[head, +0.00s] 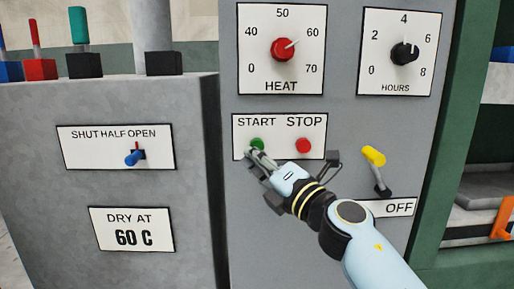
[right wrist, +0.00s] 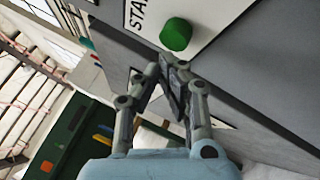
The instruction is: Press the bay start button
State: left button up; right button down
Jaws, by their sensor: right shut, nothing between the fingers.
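The green start button (head: 257,144) sits under the word START on a white plate (head: 319,122) on the grey cabinet. The red stop button (head: 303,145) is to its right. My right gripper (head: 254,157) is shut and empty, its fingertips just below the green button in the head view. In the right wrist view the green button (right wrist: 176,34) stands out from the plate, beyond the shut fingertips (right wrist: 168,70), with a small gap showing in the picture. I cannot tell the exact depth gap. My left gripper is not in view.
Above are a red HEAT knob (head: 284,49) and a black HOURS knob (head: 404,53). A yellow-tipped lever (head: 374,156) by OFF is close right of my right arm.

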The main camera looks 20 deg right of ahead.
jog(key=shift+w, duration=0.1)
jog(key=shift+w+d, duration=0.1)
jog(key=shift+w, duration=0.2)
jog(key=shift+w+d, duration=0.2)
jog(key=shift+w, duration=0.35)
dwell(0.8)
jog(key=shift+s+a, duration=0.1)
jog(key=shift+s, duration=0.1)
jog(key=shift+s+a+p, duration=0.2)
jog(key=shift+s+p, duration=0.2)
jog(key=shift+s, duration=0.35)
jog(key=shift+s, duration=0.1)
jog(key=shift+s+a+p, duration=0.15)
jog(key=shift+s+a, duration=0.1)
jog(key=shift+s, duration=0.55)
jog(key=shift+s+a+p, duration=0.2)
jog(key=shift+s, duration=0.55)
jog(key=shift+s+a+p, duration=0.15)
jog(key=shift+s+a, duration=0.1)
jog(key=shift+s, duration=0.55)
